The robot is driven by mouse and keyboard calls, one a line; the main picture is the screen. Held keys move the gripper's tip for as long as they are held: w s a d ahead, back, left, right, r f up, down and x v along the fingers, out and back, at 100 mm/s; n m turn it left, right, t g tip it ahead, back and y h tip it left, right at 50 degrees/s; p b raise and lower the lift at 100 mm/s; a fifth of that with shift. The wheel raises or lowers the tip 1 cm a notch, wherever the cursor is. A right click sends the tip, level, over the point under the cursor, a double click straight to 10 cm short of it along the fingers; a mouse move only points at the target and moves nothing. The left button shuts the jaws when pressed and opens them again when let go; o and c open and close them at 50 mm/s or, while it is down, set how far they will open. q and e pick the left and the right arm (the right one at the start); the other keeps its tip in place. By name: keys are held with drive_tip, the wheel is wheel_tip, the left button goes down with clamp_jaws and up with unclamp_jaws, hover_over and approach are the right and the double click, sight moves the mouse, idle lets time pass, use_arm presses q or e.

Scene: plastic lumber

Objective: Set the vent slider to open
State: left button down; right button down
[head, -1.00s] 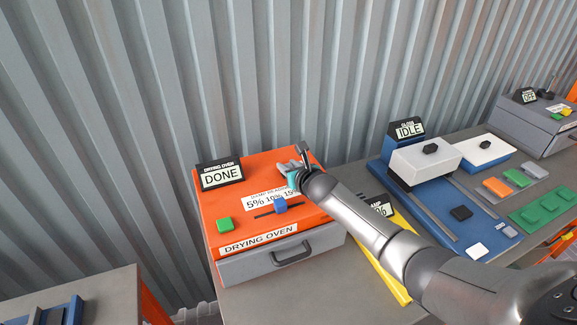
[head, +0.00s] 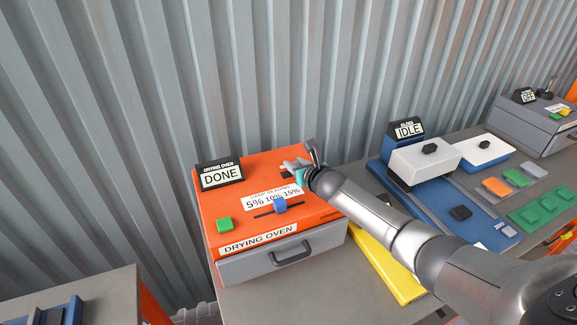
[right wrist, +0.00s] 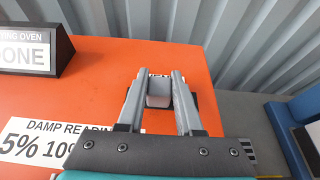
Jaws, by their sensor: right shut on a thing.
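The drying oven (head: 240,215) is an orange box with a grey drawer front and a sign reading DONE. My right gripper (head: 292,164) is low over the back right of its orange top. In the right wrist view, the gripper (right wrist: 157,85) is shut on a small grey block, apparently the vent slider knob (right wrist: 158,100). A dark patch shows beside the fingers, and a white label behind the knob is mostly covered. The slider's setting cannot be read. My left gripper is not in view.
A blue knob (head: 280,205) sits on a slot below the damp reading label (head: 257,202). A green button (head: 224,224) is at the oven's front left. A yellow piece (head: 385,270) lies right of the oven, before a blue machine (head: 440,222). A corrugated wall stands behind.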

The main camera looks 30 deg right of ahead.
drive_tip(key=shift+d, duration=1.1)
drive_tip(key=shift+s+d, duration=0.1)
drive_tip(key=c, duration=0.6)
unclamp_jaws()
drive_tip(key=shift+o, duration=0.2)
drive_tip(key=shift+s+r, duration=0.15)
drive_tip(key=shift+s, duration=0.35)
drive_tip(key=p+v, duration=0.1)
drive_tip(key=v, duration=1.3)
drive_tip(key=shift+r+p, duration=0.2)
drive_tip(key=shift+p, duration=0.2)
